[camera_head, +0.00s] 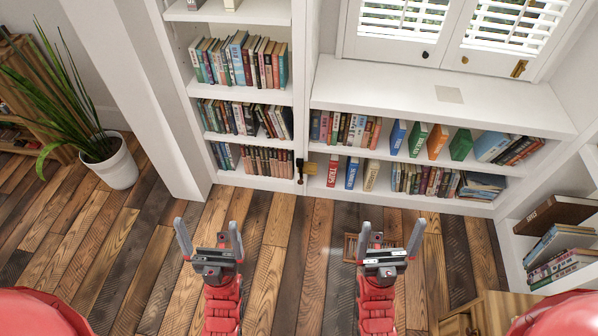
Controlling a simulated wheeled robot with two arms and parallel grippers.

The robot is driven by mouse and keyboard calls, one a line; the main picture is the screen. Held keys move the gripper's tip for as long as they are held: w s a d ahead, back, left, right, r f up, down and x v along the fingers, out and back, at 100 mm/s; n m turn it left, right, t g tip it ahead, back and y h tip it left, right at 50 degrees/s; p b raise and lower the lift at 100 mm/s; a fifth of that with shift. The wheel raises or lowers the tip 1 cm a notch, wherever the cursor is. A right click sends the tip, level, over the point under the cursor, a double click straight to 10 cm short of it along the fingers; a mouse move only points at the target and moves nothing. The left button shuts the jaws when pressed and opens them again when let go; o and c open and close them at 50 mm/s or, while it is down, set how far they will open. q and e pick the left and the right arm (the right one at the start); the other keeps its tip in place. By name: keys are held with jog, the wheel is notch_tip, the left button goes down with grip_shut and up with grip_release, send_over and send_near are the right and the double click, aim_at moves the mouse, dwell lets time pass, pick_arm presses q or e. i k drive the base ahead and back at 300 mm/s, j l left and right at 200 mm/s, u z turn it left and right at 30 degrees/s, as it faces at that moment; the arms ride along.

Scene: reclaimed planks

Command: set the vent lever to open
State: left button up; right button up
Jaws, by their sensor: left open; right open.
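My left gripper (208,226) is open and empty, fingers pointing away over the plank floor. My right gripper (391,226) is also open and empty, to its right. A small brown slatted frame (350,246) lies on the floor, partly hidden behind my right gripper's left finger; it looks like a floor vent, but I cannot make out a lever on it. A small black upright piece (300,171) with a tan plate beside it is at the shelf divider, ahead of and between the grippers; I cannot tell whether it is the vent lever. Both grippers are apart from these things.
White bookshelves (440,97) full of books run along the far wall, below shuttered windows (403,20). A potted plant (110,165) stands at left. More shelves (507,230) and a wooden piece of furniture (510,308) are at right.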

aim_at(300, 163)
jog(key=i+j+u, duration=0.35)
jog(key=i+u, duration=0.4)
jog(key=k+j, duration=0.05)
